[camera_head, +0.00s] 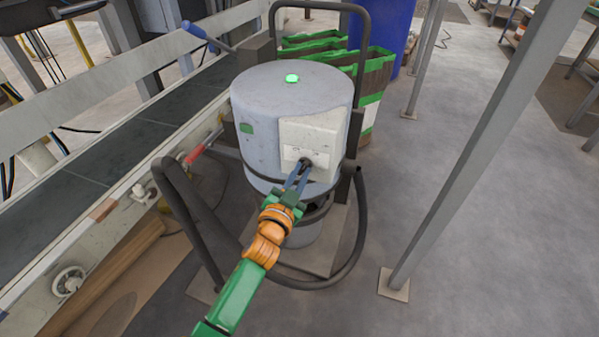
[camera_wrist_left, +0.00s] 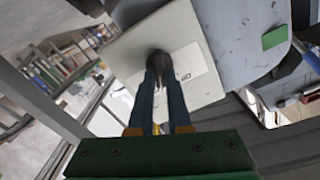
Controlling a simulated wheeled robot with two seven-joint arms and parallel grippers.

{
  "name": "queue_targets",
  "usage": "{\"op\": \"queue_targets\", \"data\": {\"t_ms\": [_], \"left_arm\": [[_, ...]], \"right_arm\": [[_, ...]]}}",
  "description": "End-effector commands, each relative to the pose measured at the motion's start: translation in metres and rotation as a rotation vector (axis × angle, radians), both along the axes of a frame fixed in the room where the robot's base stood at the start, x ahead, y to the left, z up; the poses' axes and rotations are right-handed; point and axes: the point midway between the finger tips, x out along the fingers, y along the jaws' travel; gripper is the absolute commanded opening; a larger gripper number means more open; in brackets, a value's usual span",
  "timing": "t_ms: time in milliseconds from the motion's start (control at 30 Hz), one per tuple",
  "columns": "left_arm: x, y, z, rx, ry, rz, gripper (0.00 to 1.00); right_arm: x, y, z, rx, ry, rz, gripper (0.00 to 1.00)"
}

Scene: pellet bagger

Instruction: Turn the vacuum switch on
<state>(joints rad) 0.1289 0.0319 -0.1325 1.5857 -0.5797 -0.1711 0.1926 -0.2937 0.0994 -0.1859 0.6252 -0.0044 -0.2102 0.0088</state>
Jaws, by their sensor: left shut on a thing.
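The vacuum is a grey drum (camera_head: 285,95) standing upright on a dark tubular frame. A pale switch box (camera_head: 315,138) is on its side, with a white label plate and a black rotary switch (camera_head: 306,163) on it. A green light or button (camera_head: 292,78) shows on the drum's top. My left gripper (camera_head: 300,172) reaches from below and is shut on the switch. In the left wrist view its two blue fingers (camera_wrist_left: 159,72) close around the black knob (camera_wrist_left: 158,60) in front of the label. The fingers partly hide the knob, and its setting is unclear. My right gripper is not in view.
A conveyor (camera_head: 110,135) runs along the left, with a red-handled lever (camera_head: 196,153) beside the drum. A grey post (camera_head: 470,140) stands at right. Green-edged sacks (camera_head: 375,75) and a blue barrel (camera_head: 385,25) are behind.

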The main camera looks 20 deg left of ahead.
Motion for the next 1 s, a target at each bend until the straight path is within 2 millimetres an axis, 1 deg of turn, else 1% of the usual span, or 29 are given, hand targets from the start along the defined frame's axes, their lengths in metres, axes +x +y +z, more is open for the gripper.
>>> {"op": "queue_targets", "data": {"t_ms": [300, 800, 833, 867, 900, 933, 1000], "left_arm": [[0.0003, -0.0006, 0.001, 0.095, -0.005, 0.0, 0.0], [0.0003, -0.0007, 0.001, 0.112, -0.007, 0.0, 0.0], [0.0003, -0.0007, 0.001, 0.112, -0.007, 0.0, 0.21], [0.0003, -0.0007, 0.001, 0.112, -0.007, 0.0, 0.3], [0.0003, -0.0006, 0.0009, 0.112, -0.007, 0.0, 0.4], [0.0002, -0.0006, 0.0008, 0.111, -0.006, 0.0, 0.46], [0.0002, -0.0006, 0.0006, 0.111, -0.006, 0.0, 0.46]], "right_arm": [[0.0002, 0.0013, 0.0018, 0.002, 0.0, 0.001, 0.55], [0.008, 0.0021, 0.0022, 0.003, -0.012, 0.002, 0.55], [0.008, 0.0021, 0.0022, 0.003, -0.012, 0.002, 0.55], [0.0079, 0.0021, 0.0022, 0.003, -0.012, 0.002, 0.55], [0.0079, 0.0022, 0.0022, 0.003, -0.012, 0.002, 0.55], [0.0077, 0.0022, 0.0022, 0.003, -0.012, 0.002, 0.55], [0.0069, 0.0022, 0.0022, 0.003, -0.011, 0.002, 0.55]]}}
